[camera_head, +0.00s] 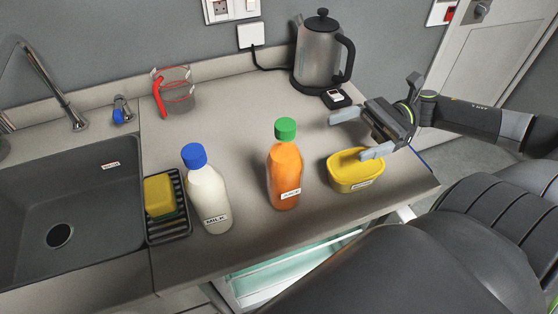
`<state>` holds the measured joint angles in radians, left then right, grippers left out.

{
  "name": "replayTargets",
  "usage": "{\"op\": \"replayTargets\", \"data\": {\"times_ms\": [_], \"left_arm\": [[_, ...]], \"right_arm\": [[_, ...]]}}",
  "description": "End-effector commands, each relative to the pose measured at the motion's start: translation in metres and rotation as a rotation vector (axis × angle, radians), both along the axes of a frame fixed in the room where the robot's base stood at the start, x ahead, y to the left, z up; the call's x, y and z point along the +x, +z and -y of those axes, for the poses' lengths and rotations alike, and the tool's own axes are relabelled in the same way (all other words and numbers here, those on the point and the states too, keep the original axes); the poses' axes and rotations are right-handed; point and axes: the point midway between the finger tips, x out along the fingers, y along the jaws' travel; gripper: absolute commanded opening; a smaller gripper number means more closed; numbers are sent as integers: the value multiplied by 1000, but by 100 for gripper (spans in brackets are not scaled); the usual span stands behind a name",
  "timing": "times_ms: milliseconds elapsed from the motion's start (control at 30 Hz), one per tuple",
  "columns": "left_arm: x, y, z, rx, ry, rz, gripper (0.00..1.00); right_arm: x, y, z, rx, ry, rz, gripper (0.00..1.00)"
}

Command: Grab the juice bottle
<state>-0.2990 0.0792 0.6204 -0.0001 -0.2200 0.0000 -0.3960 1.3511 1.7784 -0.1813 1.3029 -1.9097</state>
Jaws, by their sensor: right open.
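The juice bottle (285,170) stands upright on the counter, orange with a green cap and a white label. My right gripper (350,135) comes in from the right, to the right of the bottle. Its fingers are spread apart with nothing between them, and they point left towards the bottle without touching it. The lower finger is over a yellow butter dish (354,178). My left gripper is not in the head view.
A milk bottle (208,195) with a blue cap stands left of the juice. A kettle (318,55) and a glass measuring jug (175,92) stand at the back. A sponge (160,195) lies on a rack beside the sink (115,185). Counter behind the juice is clear.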

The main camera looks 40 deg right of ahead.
Motion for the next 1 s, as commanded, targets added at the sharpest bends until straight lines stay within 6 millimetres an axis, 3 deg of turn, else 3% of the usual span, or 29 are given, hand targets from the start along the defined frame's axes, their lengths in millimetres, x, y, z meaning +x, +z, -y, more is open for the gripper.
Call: {"op": "replayTargets", "data": {"times_ms": [167,500,1000], "left_arm": [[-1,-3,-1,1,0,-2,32],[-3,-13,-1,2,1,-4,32],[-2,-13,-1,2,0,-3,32]], "right_arm": [[3,1,-26,3,12,13,86],[15,1,-97,6,9,12,86],[22,1,-131,5,6,8,86]]}}
